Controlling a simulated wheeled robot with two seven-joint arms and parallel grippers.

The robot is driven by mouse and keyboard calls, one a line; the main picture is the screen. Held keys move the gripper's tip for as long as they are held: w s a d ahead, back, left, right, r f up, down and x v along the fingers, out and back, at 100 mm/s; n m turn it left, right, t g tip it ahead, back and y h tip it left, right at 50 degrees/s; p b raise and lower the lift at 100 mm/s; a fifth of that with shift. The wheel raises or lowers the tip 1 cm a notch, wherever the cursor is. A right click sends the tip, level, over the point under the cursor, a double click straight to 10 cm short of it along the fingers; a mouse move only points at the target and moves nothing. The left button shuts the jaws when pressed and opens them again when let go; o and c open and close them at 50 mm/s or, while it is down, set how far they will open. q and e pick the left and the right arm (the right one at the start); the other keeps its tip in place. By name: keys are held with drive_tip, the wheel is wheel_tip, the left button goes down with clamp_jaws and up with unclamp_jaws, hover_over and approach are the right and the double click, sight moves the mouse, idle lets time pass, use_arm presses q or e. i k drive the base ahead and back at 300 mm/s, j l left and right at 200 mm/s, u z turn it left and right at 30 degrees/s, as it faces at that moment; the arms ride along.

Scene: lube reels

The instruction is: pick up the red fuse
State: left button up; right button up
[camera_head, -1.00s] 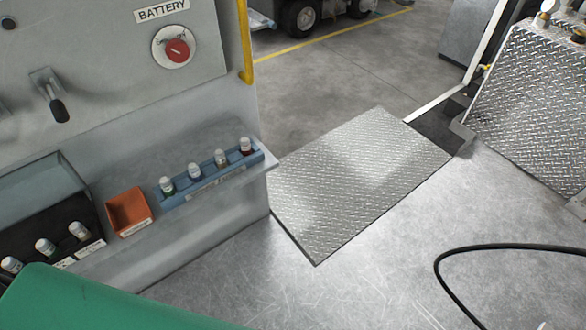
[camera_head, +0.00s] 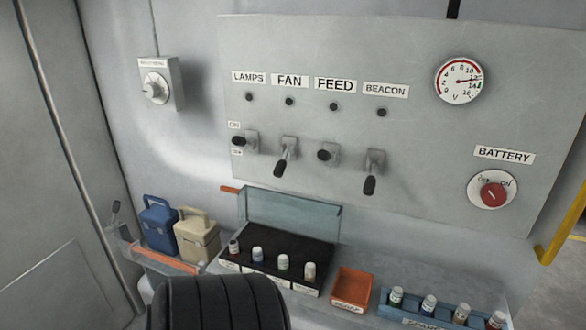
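A blue rack (camera_head: 408,312) at the bottom right holds several white-capped fuses. Its rightmost fuse (camera_head: 495,320) is partly cut off by the lower frame edge and looks reddish below the cap. A black fuse box (camera_head: 288,247) with a raised clear lid (camera_head: 290,213) holds more white-capped fuses. Its leftmost fuse (camera_head: 234,246) also looks reddish-brown low down, the one beside it bluish, the third greenish. I cannot tell for sure which is the red fuse. Neither gripper is in view.
An orange bin (camera_head: 352,287) stands between box and rack. Above is a panel with switches, a gauge (camera_head: 459,81) and a red battery knob (camera_head: 493,195). Blue (camera_head: 158,224) and beige (camera_head: 197,237) cases stand left. A dark ribbed shape (camera_head: 215,305) blocks the lower middle.

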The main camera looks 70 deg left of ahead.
sight(233, 251)
drive_tip(key=u, duration=2.3)
